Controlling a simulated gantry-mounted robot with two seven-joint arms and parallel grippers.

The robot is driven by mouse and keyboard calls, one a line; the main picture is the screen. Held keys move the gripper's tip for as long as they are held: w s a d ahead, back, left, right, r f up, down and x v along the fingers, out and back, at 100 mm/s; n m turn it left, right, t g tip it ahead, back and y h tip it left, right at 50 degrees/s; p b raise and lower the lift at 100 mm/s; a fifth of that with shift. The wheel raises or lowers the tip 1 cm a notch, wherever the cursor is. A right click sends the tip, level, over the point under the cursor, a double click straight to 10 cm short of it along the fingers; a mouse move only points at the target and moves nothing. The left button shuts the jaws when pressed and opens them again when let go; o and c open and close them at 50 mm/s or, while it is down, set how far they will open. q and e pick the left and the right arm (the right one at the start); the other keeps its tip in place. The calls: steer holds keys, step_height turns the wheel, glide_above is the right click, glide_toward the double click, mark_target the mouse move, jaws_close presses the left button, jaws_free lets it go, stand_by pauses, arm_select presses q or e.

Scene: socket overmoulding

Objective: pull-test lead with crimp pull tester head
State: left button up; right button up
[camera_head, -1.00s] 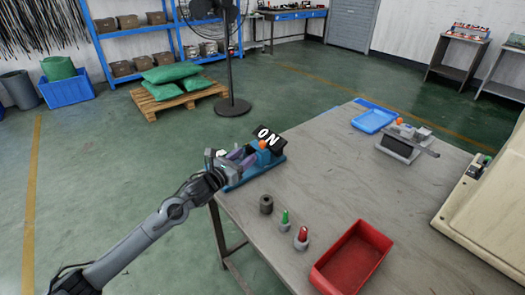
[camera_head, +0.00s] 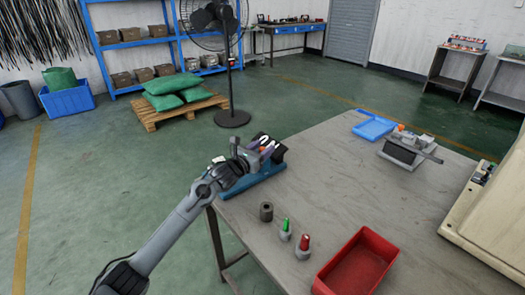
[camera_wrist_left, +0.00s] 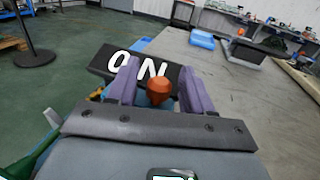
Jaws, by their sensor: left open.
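A blue bench device (camera_head: 258,181), probably the pull tester, stands at the table's near-left edge. In the left wrist view it carries an orange-red knob (camera_wrist_left: 160,90) and a black plate (camera_wrist_left: 101,62) marked "ON". My left gripper (camera_head: 268,146) is over the device. In the left wrist view its two purple fingers (camera_wrist_left: 162,93) are apart, one on each side of the knob. I cannot tell whether they touch it. The arm and gripper hide much of the device in the head view. I cannot make out a lead. My right gripper is not in view.
On the table are a grey ring (camera_head: 266,211), a green-tipped piece (camera_head: 285,230), a red-tipped piece (camera_head: 303,246) and a red tray (camera_head: 319,287). A blue tray (camera_head: 361,133) and a grey fixture (camera_head: 402,155) stand farther back. The table's middle is clear.

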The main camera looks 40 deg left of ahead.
arm_select(q)
steer(key=shift+w, duration=0.1)
jaws_close()
stand_by(0.3)
steer(key=shift+a, duration=0.1)
steer(key=a, duration=0.2)
steer(key=w+a, duration=0.1)
steer(key=a, duration=0.1)
steer(key=shift+w+a, duration=0.1)
steer(key=shift+a, duration=0.1)
steer(key=shift+d+f, duration=0.1)
steer(key=shift+f, duration=0.1)
steer(key=shift+c, duration=1.3)
jaws_free()
steer(key=shift+o, duration=1.2)
steer(key=shift+a+r, duration=0.15)
steer(key=shift+a, duration=0.05)
steer(key=shift+d, duration=0.15)
